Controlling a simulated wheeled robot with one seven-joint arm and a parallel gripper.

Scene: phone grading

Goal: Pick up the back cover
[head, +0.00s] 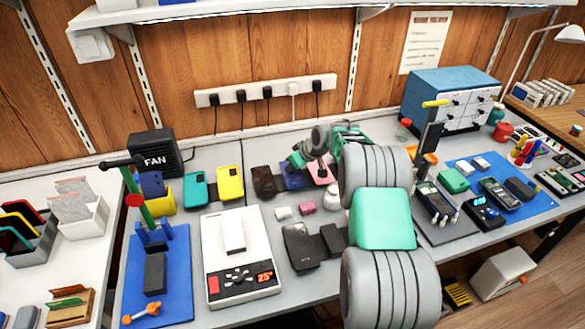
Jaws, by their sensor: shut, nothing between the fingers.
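A dark grey phone-like back piece (300,248) lies on the grey bench, right of the white scale; I cannot tell for sure whether it is the back cover. Several coloured phone covers stand in a row behind it: teal (197,190), yellow (230,183), brown (264,182) and pink (322,173). My gripper (302,158) is small in the picture, over the back of the bench near the blue and pink covers. It is shut and empty. My own large grey and teal arm links hide part of the bench to its right.
A white scale (220,287) with a light block on it stands left of centre. A blue mat (178,310) with a green-handled press is further left. A black fan box (153,152), a blue drawer cabinet (450,83) and a blue mat with phones (540,203) border the bench.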

